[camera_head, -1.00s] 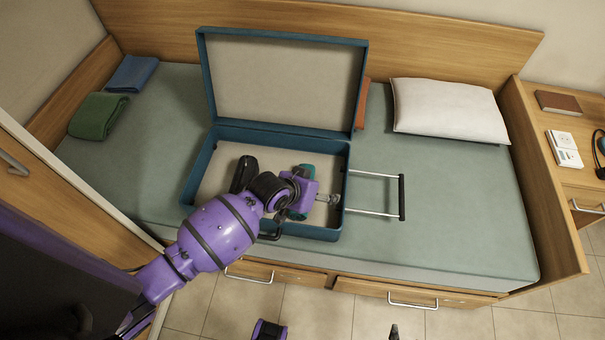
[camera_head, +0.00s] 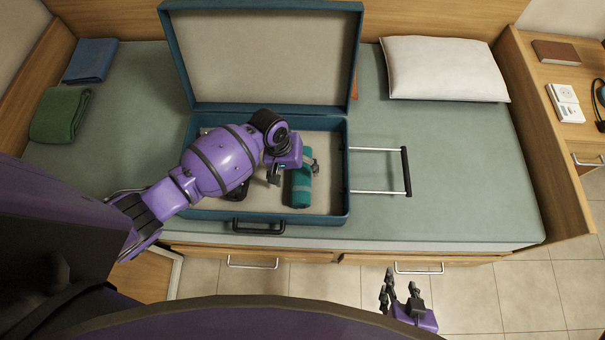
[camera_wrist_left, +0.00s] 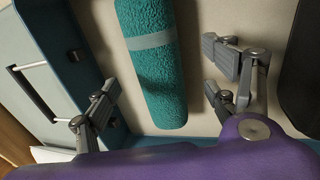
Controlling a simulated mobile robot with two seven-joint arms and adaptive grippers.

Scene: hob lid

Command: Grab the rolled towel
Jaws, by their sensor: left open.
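The rolled towel (camera_head: 301,183) is teal with lighter bands and lies in the open blue suitcase (camera_head: 200,208), towards its right side. It also shows in the left wrist view (camera_wrist_left: 166,85), lengthwise between the open fingers. My left gripper (camera_head: 294,174) is open over the towel, one finger on each side, with clear gaps between fingers and towel. In the left wrist view my left gripper (camera_wrist_left: 165,92) holds nothing. My right gripper (camera_head: 400,292) is in front of the bed, over the floor, with its fingers apart and empty.
A dark object (camera_head: 238,190) lies in the suitcase left of the towel, partly hidden by my arm. The raised lid (camera_head: 265,60) stands behind. The pull handle (camera_head: 406,171) extends right over the bed (camera_head: 465,190). A pillow (camera_head: 442,68) lies at the back right.

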